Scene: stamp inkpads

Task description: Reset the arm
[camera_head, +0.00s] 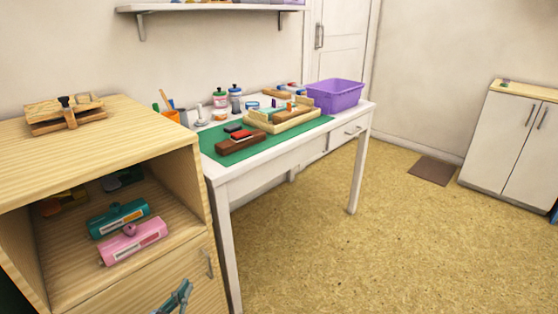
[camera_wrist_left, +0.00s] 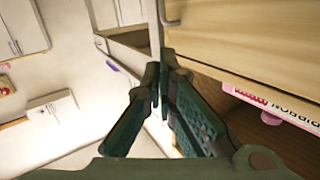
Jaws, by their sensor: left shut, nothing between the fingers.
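My left gripper (camera_head: 178,297) is at the bottom edge of the head view, in front of the wooden cabinet (camera_head: 110,115) and below its open shelf. In the left wrist view its two dark green fingers (camera_wrist_left: 160,75) meet at the tips, shut and empty. Most of the left arm is out of the head view. My right gripper is in neither view.
A white table (camera_head: 290,158) with a green mat (camera_head: 212,143) stands beyond.

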